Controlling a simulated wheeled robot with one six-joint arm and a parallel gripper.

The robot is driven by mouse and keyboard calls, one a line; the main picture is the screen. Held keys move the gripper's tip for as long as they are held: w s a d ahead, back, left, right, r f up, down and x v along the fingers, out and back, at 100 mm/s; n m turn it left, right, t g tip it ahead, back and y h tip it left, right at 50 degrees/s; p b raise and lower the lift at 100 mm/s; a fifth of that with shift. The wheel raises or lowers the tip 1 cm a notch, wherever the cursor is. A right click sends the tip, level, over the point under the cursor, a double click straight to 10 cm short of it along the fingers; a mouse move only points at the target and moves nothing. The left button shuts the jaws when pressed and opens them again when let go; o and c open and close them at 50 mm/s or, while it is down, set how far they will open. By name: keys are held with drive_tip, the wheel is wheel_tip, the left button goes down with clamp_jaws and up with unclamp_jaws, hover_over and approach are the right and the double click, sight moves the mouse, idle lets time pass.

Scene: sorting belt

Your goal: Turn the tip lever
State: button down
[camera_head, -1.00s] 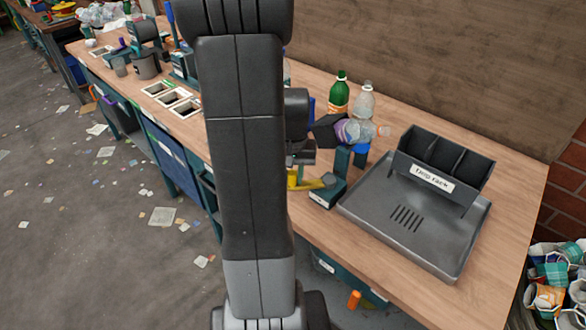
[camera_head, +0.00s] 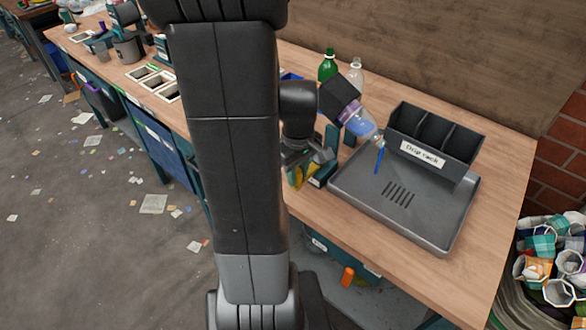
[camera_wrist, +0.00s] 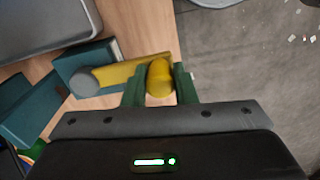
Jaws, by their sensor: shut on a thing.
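The yellow tip lever (camera_wrist: 125,74) runs from a round grey pivot (camera_wrist: 84,83) on a teal base to a rounded yellow knob. My gripper (camera_wrist: 159,82) is shut on the knob, one green finger on each side. In the head view my gripper (camera_head: 301,170) and the lever are partly hidden by my arm. Beyond it, a dark cradle (camera_head: 339,93) holds a clear bottle (camera_head: 358,121) tilted neck-down to the right. A thin blue stream (camera_head: 379,160) falls from its mouth to the grey drip tray (camera_head: 412,219).
The drip rack (camera_head: 428,158) stands at the tray's back. A green bottle (camera_head: 327,65) and a clear bottle (camera_head: 355,75) stand behind the cradle. A bin of cups (camera_head: 550,262) is at the lower right. Litter lies on the floor at left.

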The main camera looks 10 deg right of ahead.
drive_tip(key=shift+s+d, duration=0.15)
drive_tip(key=shift+s, duration=0.05)
idle(0.4)
drive_tip(key=c, duration=1.2)
unclamp_jaws()
drive_tip(key=shift+o, duration=0.2)
wheel_tip(320, 180, up, 14)
drive_tip(key=shift+p, duration=0.45)
drive_tip(key=shift+d+f, duration=0.1)
drive_tip(key=shift+f, duration=0.05)
